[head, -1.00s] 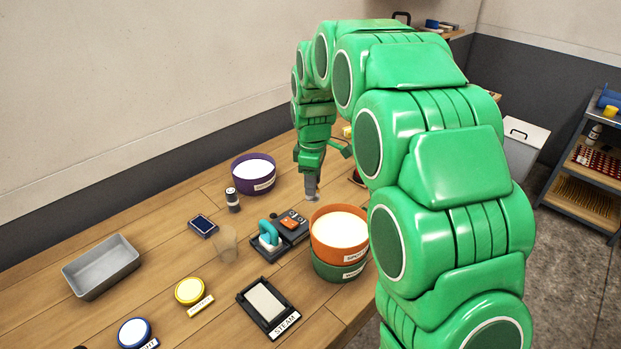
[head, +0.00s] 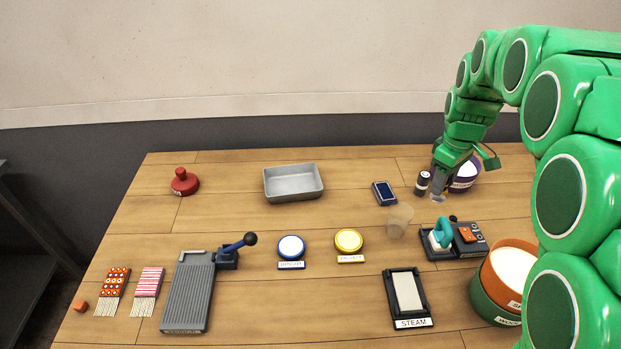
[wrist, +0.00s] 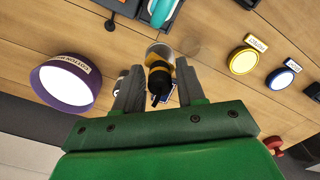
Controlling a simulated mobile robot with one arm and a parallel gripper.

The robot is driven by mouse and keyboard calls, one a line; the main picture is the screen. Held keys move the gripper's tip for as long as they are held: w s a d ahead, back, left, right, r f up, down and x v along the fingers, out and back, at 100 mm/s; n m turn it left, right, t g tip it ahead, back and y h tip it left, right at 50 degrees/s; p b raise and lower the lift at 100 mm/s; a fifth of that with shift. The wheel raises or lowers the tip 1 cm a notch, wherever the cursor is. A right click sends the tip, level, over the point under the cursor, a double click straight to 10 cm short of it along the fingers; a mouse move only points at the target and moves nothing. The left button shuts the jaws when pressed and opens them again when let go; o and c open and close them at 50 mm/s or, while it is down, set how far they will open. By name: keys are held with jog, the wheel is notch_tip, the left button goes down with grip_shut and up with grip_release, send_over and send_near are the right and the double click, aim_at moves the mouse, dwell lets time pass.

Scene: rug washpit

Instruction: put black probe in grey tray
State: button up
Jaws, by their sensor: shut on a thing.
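My gripper (head: 439,190) is above the right part of the table, in front of the purple bucket. In the wrist view, my gripper (wrist: 158,92) is shut on a dark thing with a yellow part, which looks like the black probe (wrist: 157,80). A pale round disc shows at its far end; I cannot tell whether it belongs to the probe. In the head view the fingers mostly hide the probe. The grey tray (head: 293,198) is an open, empty metal pan at the back middle of the table, well left of my gripper.
The purple bucket (head: 466,178) is close behind. A red-handled stamp (head: 184,182) is left.

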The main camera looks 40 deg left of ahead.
jog(key=s+a+n, duration=0.1)
jog(key=s+a, duration=0.9)
jog(key=a, duration=0.4)
jog(key=s+a+n, duration=0.1)
jog(key=s+a, duration=0.9)
jog(key=a, duration=0.3)
send_near(293, 188)
jog(key=shift+s+d+r, duration=0.1)
jog(key=shift+s, duration=0.1)
jog(key=shift+w+a+f, duration=0.15)
jog(key=shift+a+f, duration=0.15)
jog(key=shift+f, duration=1.6)
jog(key=shift+f, duration=0.1)
